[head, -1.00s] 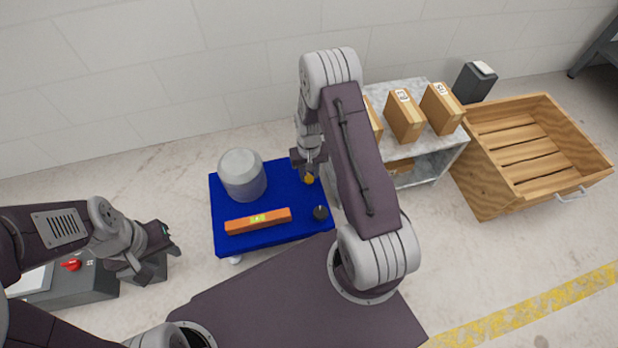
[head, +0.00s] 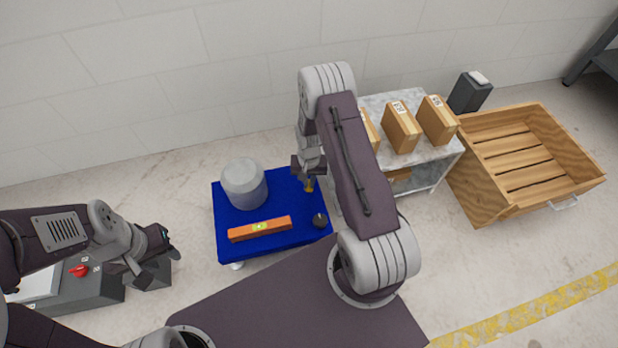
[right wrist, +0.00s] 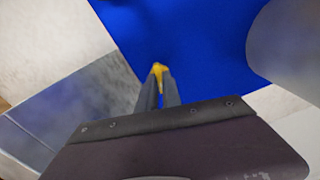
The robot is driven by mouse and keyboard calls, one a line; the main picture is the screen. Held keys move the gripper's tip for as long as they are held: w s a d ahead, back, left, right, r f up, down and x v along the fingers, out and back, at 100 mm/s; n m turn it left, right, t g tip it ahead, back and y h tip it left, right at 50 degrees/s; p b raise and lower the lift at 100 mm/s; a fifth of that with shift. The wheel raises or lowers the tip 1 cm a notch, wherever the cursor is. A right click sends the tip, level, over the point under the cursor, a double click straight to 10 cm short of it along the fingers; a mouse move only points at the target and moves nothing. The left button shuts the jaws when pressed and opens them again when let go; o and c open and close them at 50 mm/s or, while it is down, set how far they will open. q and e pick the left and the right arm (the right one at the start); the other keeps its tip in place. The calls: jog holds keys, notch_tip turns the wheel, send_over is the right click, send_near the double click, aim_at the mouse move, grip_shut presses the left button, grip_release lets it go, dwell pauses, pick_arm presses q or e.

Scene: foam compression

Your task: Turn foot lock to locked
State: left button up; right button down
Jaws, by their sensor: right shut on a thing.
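The foot lock appears as a small yellow piece (head: 310,186) at the right side of the blue platform (head: 285,187). My right gripper (head: 309,180) reaches down from above and is shut on this yellow piece. In the right wrist view the yellow piece (right wrist: 158,70) shows between and just beyond the closed fingertips (right wrist: 158,82), over the blue surface (right wrist: 200,45). Its lower part and its lock marking are hidden or too small to tell. My left gripper (head: 170,243) is open and empty, left of the platform and apart from it.
The platform carries a grey cylinder (head: 244,183), an orange level (head: 260,229) and a dark round knob (head: 320,220). A shelf (head: 440,158) with several cardboard boxes and a wooden crate (head: 455,185) stand to the right. A grey box with a red switch (head: 78,270) is at lower left.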

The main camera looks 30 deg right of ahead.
jog(key=m+p, duration=0.3)
jog(key=shift+r+m, duration=0.25)
jog(key=shift+m, duration=0.15)
jog(key=m+p, duration=0.2)
jog(key=m, duration=0.1)
jog(key=shift+m+p, duration=0.3)
jog(key=shift+p, duration=0.05)
jog(key=m+p, duration=0.2)
jog(key=m, duration=0.1)
jog(key=shift+f+m, duration=0.1)
jog(key=shift+m, duration=0.2)
jog(key=shift+f+m+p, duration=0.1)
jog(key=shift+m+p, duration=0.55)
jog(key=shift+m, duration=1.35)
jog(key=c, duration=1.5)
grip_release()
